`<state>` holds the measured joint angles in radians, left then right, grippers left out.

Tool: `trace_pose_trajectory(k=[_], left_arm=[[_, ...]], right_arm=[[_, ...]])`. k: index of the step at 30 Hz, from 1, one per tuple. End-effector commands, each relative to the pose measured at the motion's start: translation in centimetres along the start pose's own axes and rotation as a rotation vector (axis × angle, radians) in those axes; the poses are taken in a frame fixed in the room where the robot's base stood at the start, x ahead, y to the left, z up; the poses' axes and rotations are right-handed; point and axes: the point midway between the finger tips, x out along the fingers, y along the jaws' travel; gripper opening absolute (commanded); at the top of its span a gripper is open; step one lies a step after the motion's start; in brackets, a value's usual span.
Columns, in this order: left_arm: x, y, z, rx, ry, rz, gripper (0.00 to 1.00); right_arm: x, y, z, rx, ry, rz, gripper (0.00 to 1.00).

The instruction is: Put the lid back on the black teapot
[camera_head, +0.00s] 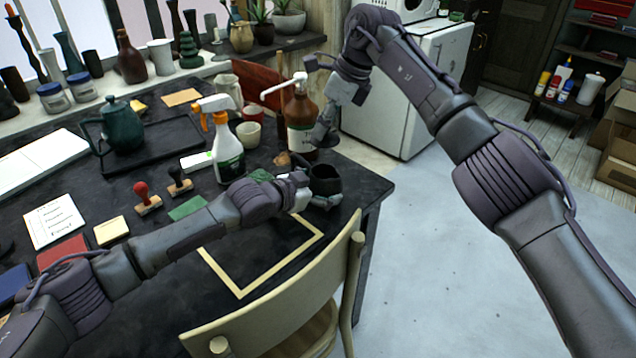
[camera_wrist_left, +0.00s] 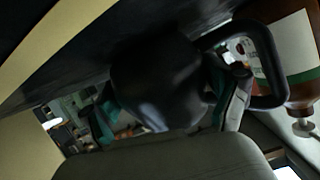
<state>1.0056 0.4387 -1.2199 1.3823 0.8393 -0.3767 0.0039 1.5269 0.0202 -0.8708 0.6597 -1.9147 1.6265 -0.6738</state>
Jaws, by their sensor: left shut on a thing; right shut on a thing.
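The black teapot (camera_head: 326,184) stands near the right edge of the dark table, with its dark open top facing up. In the left wrist view, its dark round body (camera_wrist_left: 158,75) fills the middle, with a looped handle at the right. My left gripper (camera_head: 303,191) is shut on the teapot from the left, its fingers on either side of the body. My right gripper (camera_head: 328,120) is above the teapot, beside the brown bottle, pointing down. It is shut on a small dark thing, apparently the lid (camera_head: 324,136), held apart from the teapot. Its outline is hard to make out.
A brown pump bottle (camera_head: 300,125) stands close behind the teapot. A white spray bottle (camera_head: 226,150) and a green teapot (camera_head: 122,126) on a black tray are further left. A wooden chair (camera_head: 290,318) stands at the table's front.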

Motion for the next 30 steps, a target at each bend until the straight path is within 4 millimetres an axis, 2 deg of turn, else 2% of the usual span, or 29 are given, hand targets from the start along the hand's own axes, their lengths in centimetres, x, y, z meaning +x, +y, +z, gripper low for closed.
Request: trace_pose_trajectory(k=[1,3,7,17,30], left_arm=[[0.0,0.0,0.0,-0.001,-0.001,0.000,0.32],[0.0,0.0,0.1,-0.001,-0.001,0.000,0.25],[0.0,0.0,0.1,-0.001,-0.001,0.000,0.25],[0.0,0.0,0.1,-0.001,-0.001,0.000,0.25],[0.0,0.0,0.1,-0.001,-0.001,0.000,0.25]], right_arm=[[0.0,0.0,0.0,0.000,0.000,0.000,0.00],[0.0,0.0,0.0,0.000,0.000,0.000,0.00],[0.6,0.0,-0.3,0.001,0.000,0.001,0.00],[4.5,0.0,-1.9,0.001,-0.006,0.001,0.00],[4.5,0.0,-1.8,0.000,-0.007,0.000,0.00]])
